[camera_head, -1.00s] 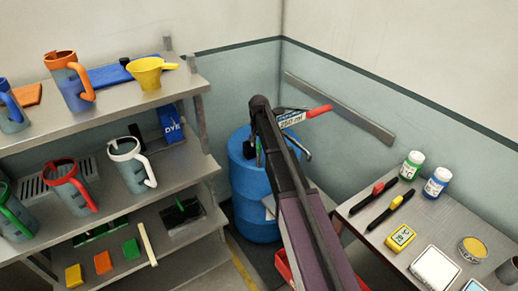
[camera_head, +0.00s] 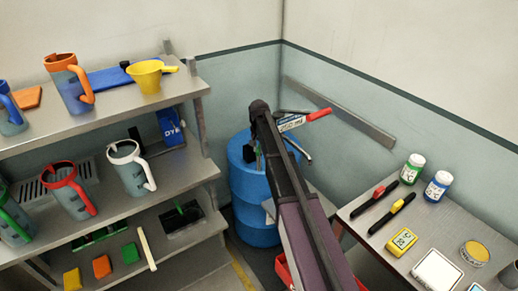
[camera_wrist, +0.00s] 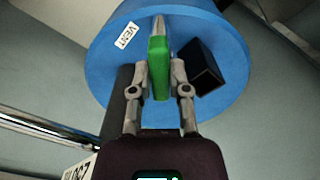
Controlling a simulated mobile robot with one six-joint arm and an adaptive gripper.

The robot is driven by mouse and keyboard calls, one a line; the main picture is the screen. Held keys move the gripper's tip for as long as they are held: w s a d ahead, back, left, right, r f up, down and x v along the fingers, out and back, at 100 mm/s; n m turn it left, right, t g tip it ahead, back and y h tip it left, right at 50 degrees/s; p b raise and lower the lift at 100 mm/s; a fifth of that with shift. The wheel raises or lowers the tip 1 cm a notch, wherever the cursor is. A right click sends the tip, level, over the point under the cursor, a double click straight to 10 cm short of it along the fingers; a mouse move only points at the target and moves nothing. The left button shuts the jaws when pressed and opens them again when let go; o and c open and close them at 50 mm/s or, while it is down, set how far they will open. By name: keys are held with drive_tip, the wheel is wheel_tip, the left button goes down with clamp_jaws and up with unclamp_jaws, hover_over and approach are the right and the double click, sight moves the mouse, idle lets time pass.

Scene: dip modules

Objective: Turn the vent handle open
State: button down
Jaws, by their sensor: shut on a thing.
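The green vent handle (camera_wrist: 159,68) stands on top of the blue drum (camera_wrist: 111,55) in the wrist view, beside a white VENT label (camera_wrist: 125,35). My gripper (camera_wrist: 160,60) is shut on the handle, with one finger on each side of it. The handle lies almost in line with the fingers in this view. In the head view the blue drum (camera_head: 249,190) stands in the back corner, and my arm hides part of it and the gripper.
A black block (camera_wrist: 200,68) stands on the drum right of the handle. Shelves with jugs (camera_head: 127,168) stand left; a table (camera_head: 362,226) with jars and tools stands right.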

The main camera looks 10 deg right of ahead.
drive_tip(key=shift+n, duration=0.3)
drive_tip(key=n, duration=0.4)
drive_tip(key=shift+n, duration=2.3)
drive_tip(key=c, duration=0.6)
unclamp_jaws()
drive_tip(key=shift+m, duration=0.3)
